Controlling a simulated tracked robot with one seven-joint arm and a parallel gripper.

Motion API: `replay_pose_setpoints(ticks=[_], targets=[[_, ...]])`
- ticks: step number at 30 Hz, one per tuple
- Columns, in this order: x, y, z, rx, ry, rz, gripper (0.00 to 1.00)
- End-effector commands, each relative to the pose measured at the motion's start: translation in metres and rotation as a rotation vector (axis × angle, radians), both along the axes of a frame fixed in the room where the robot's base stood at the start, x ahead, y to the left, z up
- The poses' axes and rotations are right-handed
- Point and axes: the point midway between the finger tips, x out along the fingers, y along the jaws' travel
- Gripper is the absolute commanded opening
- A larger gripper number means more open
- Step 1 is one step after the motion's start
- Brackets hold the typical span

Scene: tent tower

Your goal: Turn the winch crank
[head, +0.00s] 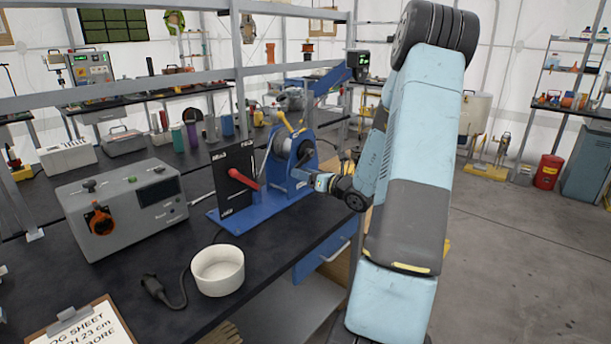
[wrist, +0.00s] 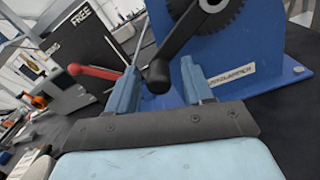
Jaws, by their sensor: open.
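The blue winch (head: 270,195) stands on the black bench, with a drum and a dark toothed gear on its frame. In the wrist view, the winch's blue side plate (wrist: 250,75) fills the upper right. The black crank (wrist: 188,35) slants down and left from the gear hub and ends in a round knob (wrist: 158,76). My gripper (wrist: 161,72) is open, with one blue finger on each side of the knob. Whether a finger touches it, I cannot tell. In the head view, my gripper (head: 308,178) is at the winch's right side, and the crank is hard to make out.
A red lever (head: 244,180) sticks out from a black panel (head: 232,165) left of the drum. A grey box (head: 125,208), a white bowl (head: 218,270) and a clipboard (head: 85,325) are on the bench. Open floor (head: 520,260) lies to the right.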

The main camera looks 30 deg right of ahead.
Motion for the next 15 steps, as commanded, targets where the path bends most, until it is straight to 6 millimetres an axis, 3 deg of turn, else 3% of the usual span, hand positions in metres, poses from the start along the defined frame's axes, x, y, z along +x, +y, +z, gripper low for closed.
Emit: replay_pose_setpoints(ticks=[2, 15], targets=[[-0.0001, -0.0002, 0.0001, 0.0, 0.0, 0.0, 0.45], [-0.0003, -0.0008, 0.0, 0.0, 0.0, -0.001, 0.03]])
